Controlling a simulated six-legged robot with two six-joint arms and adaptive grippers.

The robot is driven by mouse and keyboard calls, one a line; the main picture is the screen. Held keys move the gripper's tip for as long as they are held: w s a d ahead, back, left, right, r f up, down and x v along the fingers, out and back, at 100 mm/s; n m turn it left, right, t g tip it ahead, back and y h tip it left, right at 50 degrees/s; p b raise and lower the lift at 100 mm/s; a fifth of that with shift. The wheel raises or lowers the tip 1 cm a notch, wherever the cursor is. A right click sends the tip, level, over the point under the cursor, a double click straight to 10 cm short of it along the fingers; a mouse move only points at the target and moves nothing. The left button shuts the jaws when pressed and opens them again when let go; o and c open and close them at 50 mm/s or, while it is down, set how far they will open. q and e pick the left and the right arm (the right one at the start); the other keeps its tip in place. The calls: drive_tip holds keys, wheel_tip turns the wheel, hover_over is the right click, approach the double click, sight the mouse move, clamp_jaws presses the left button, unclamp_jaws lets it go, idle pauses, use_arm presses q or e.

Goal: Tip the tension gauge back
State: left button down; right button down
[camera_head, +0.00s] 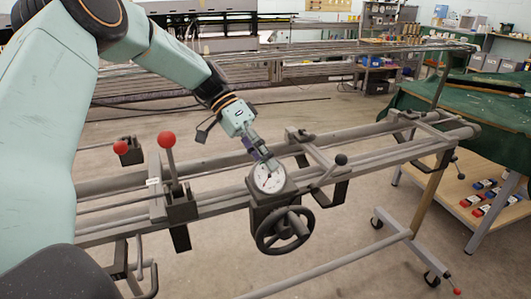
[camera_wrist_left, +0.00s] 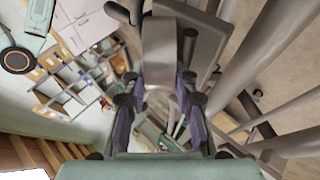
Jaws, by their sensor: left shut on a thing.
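The tension gauge (camera_head: 269,178) has a round white dial in a dark housing on the front rail of the grey metal frame. Its face is turned up toward the head camera and looks tilted back. My left gripper (camera_head: 264,158) comes down from the upper left and meets the gauge's top edge, shut on it. In the left wrist view, my purple-sided fingers (camera_wrist_left: 160,95) stand on either side of a grey part, which I take for the gauge housing (camera_wrist_left: 172,45); the dial is hidden there. My right gripper is not in view.
A black handwheel (camera_head: 285,229) sits just below the gauge. A green-covered table (camera_head: 470,110) is at the right. Open floor lies in front.

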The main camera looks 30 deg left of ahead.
use_arm(q)
drive_tip(key=shift+w+a+h, duration=0.2)
drive_tip(key=shift+a+h, duration=0.05)
drive_tip(key=shift+h, duration=0.25)
drive_tip(key=shift+w+a+n+g, duration=0.1)
drive_tip(key=shift+n+g, duration=0.2)
drive_tip(key=shift+g, duration=0.2)
drive_tip(key=shift+w+a+f+g+h, duration=0.15)
drive_tip(key=shift+a+g+h, duration=0.15)
drive_tip(key=shift+h, duration=0.6)
drive_tip(key=c, duration=1)
unclamp_jaws()
drive_tip(key=shift+c, duration=0.2)
drive_tip(key=shift+d, duration=0.1)
